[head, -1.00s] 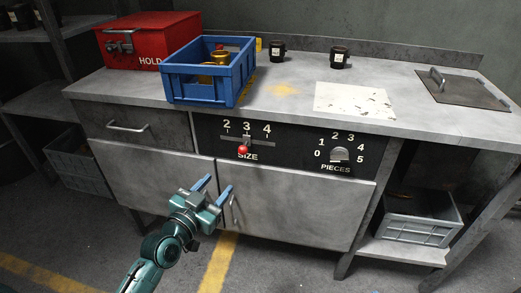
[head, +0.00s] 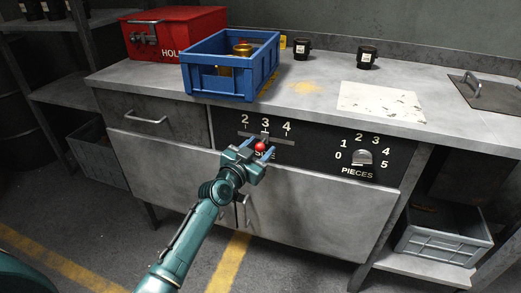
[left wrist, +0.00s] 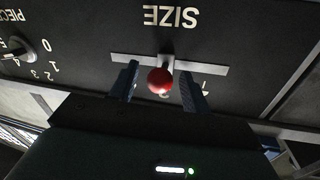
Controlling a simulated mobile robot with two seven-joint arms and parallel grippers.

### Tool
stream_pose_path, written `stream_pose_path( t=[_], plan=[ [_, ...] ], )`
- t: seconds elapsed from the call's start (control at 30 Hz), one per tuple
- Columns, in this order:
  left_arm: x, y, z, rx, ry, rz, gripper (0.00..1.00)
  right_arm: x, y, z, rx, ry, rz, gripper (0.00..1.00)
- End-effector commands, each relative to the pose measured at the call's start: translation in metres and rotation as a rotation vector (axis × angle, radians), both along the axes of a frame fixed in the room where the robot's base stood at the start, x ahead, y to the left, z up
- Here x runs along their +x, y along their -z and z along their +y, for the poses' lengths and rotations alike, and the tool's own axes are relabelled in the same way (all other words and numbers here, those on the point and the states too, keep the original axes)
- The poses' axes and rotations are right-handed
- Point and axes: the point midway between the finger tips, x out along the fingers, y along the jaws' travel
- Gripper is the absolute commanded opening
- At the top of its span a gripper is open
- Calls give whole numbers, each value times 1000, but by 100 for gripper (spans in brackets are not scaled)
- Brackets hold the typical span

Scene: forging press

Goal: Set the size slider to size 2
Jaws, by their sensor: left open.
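The size slider is a red ball knob (head: 260,146) on a short stem, on a slot in the dark panel marked 2, 3 and 4. It stands below the 3. My left gripper (head: 255,150) is open at the knob, and its arm hides part of the SIZE label. In the left wrist view, which shows the panel upside down, the red knob (left wrist: 160,81) lies between the two open blue fingers, with a visible gap on each side. My right gripper is not in view.
The PIECES dial (head: 362,157) is right of the slider on the same panel. A blue crate (head: 230,84) with brass-coloured pieces stands on the worktop above, beside a red HOLD box (head: 190,27). Grey cupboard doors (head: 320,215) lie below the panel.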

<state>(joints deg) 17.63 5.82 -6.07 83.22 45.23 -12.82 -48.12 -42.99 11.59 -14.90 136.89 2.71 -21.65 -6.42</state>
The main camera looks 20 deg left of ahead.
Motion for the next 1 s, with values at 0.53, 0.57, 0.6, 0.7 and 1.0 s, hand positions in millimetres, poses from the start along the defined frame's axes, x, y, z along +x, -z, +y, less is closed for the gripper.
stream_pose_path(
  t=[0.53,0.57,0.6,0.7,1.0],
  plan=[
    [9,0,-2,0,0,0,37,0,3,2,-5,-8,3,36],
    [9,0,-2,0,0,0,34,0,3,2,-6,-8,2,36],
    [9,0,-2,0,0,0,31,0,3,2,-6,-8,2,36],
    [9,0,-2,0,0,0,23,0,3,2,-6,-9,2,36],
    [8,0,-2,0,0,0,0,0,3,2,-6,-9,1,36]
  ],
)
